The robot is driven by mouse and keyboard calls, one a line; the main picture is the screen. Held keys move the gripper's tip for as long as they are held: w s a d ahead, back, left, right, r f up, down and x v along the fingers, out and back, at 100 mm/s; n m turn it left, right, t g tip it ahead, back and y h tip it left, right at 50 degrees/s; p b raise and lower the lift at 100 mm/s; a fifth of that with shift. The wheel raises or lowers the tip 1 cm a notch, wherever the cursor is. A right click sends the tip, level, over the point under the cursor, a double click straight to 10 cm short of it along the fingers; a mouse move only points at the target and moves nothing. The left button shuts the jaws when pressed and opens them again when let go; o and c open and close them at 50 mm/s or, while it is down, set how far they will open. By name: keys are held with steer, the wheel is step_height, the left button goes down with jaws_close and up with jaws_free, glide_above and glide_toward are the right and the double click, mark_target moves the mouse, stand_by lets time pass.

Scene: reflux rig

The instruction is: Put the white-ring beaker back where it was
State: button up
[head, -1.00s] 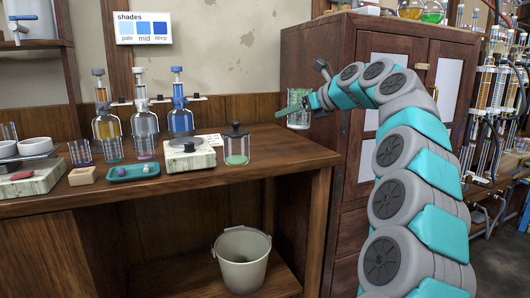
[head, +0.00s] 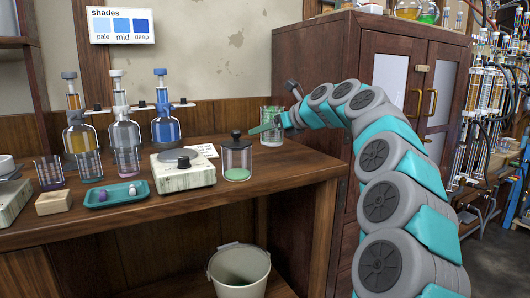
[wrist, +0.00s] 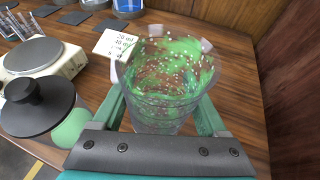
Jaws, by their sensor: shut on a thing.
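My gripper (head: 266,128) is shut on a clear glass beaker (head: 271,138), held upright at the right end of the wooden bench. In the wrist view the beaker (wrist: 165,75) sits between the two green fingers, with green and pale speckles showing in or through its glass. I cannot make out a white ring on it. Bench top shows around the beaker; whether its base touches the wood I cannot tell. Left of it stands a lidded jar (head: 237,160) with green contents, apart from the beaker.
A hotplate (head: 183,170), a paper card (head: 204,150), a teal tray (head: 117,194) and a small glass with purple contents (head: 48,172) lie leftward. Stoppered bottles stand behind. A wooden cabinet (head: 330,70) rises at the right. A bucket (head: 239,272) sits below.

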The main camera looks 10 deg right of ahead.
steer(key=shift+a+f, duration=0.15)
steer(key=shift+f, duration=2.7)
steer(key=o, duration=1.5)
steer(key=shift+f, duration=0.1)
steer(key=v, duration=1.2)
steer(key=shift+r+b, duration=0.2)
steer(key=shift+b, duration=0.1)
